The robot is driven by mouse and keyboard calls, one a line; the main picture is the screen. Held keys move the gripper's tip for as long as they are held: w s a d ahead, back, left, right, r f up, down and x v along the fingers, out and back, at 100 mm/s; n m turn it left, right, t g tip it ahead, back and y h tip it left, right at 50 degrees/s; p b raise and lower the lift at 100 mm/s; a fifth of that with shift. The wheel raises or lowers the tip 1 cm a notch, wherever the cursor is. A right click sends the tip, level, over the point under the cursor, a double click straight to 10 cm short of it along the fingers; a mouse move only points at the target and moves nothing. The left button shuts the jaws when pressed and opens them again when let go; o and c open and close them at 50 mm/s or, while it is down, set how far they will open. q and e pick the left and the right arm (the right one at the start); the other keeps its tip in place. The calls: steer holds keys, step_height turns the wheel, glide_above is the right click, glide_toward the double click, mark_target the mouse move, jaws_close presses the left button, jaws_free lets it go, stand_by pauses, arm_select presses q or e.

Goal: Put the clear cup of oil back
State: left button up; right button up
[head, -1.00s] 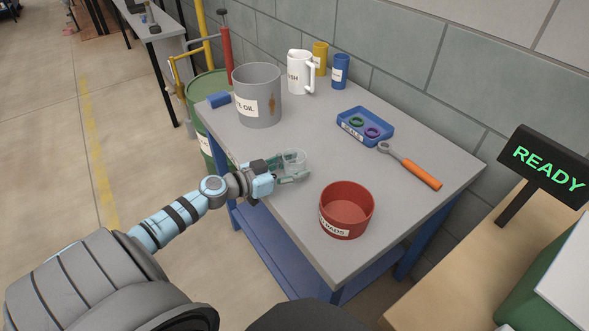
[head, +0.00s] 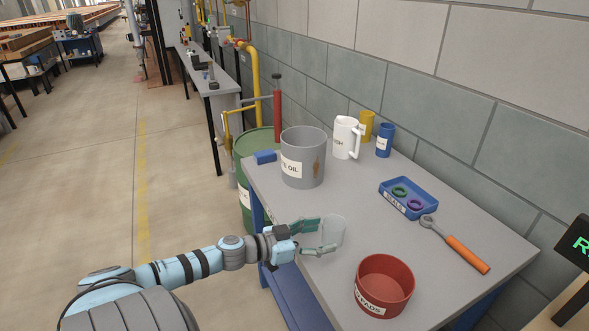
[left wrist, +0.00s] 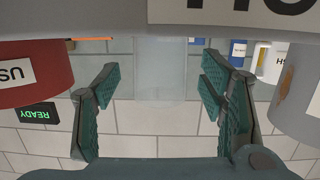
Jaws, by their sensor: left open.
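The clear cup (head: 334,231) stands upright on the grey table near its left edge. It is see-through, and I cannot tell whether there is oil in it. My left gripper (head: 321,236) is open at the cup, with one finger on the far side and one on the near side. In the left wrist view the cup is a faint pale shape (left wrist: 165,65) between the spread fingers (left wrist: 160,85), with a gap on each side. My right gripper is not in view.
A grey waste-oil can (head: 303,165) stands behind the cup, with a white jug (head: 346,138), a yellow can (head: 366,127) and a blue can (head: 384,140) beyond. A red bowl (head: 384,286) is in front. A blue tray (head: 425,211) with rings and an orange-handled ratchet (head: 465,254) lie to the right.

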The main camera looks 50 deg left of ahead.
mark_target(324, 233)
arm_select(q)
steer(key=s+p, duration=0.1)
steer(key=s+r+p, duration=0.1)
steer(key=s+a+p, duration=0.1)
steer(key=p, duration=0.1)
steer(key=shift+r, duration=0.3)
steer(key=s+a+f+n+g+y+p, duration=0.1)
steer(key=s+a+f+n+g+y, duration=0.2)
steer(key=s+f, duration=0.8)
steer(key=s+a+f+n+g+y+p, duration=0.15)
steer(key=s+f+g+y, duration=0.25)
steer(key=s+f, duration=0.75)
steer(key=s+d+f+m+g+h, duration=0.1)
steer(key=s+d+f+g, duration=0.5)
steer(key=s+d+f, duration=0.8)
steer(key=d+f, duration=0.2)
steer(key=d, duration=0.1)
steer(key=shift+s+d+f+g, duration=0.15)
steer(key=shift+g, duration=0.25)
steer(key=shift+m, duration=0.25)
